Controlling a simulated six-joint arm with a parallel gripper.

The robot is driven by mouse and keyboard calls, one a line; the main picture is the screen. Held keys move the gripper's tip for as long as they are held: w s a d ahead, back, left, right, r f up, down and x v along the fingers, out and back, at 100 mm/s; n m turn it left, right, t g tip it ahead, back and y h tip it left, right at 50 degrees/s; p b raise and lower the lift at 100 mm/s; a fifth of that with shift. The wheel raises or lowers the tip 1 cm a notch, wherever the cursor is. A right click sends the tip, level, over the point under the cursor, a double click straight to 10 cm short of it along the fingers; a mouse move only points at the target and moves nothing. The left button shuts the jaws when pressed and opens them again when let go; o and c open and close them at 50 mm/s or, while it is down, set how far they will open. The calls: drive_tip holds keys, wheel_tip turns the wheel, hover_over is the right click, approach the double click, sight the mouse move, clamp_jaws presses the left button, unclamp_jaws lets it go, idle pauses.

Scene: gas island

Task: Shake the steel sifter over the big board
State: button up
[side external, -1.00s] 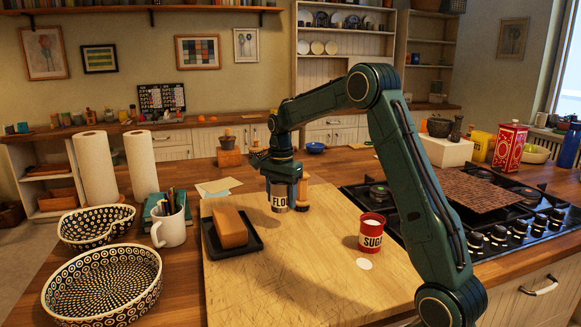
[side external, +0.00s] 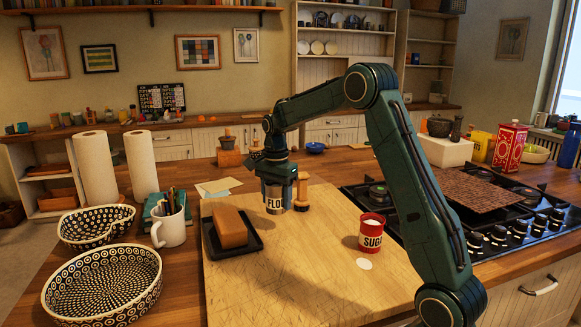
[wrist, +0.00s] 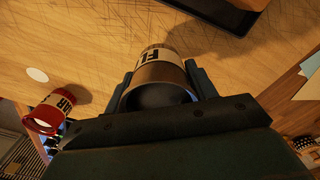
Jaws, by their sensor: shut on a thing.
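The steel sifter, a metal can with a pale "FLOUR" label (side external: 274,201), is over the far part of the big wooden board (side external: 310,255). My gripper (side external: 277,178) is shut on it from above. In the wrist view the fingers (wrist: 164,92) flank the sifter (wrist: 160,72), and its dark rounded end faces the camera. The sifter looks roughly upright. I cannot tell whether its bottom touches the board or hangs just above it. No flour shows on the board.
A wooden turned piece (side external: 302,191) stands close right of the sifter. A dark tray (side external: 250,249) with a tan block (side external: 230,228) is at left. A red sugar tin (side external: 372,232) and a white disc (side external: 364,264) are at right. The board's front is clear.

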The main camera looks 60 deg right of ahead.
drive_tip(key=shift+s+d, duration=0.45)
drive_tip(key=shift+d, duration=0.35)
drive_tip(key=shift+w+a, duration=0.45)
drive_tip(key=shift+a, duration=0.35)
drive_tip(key=shift+d, duration=0.1)
drive_tip(key=shift+s+d, duration=0.45)
drive_tip(key=shift+d, duration=0.25)
drive_tip(key=shift+w+a, duration=0.45)
drive_tip(key=shift+a, duration=0.35)
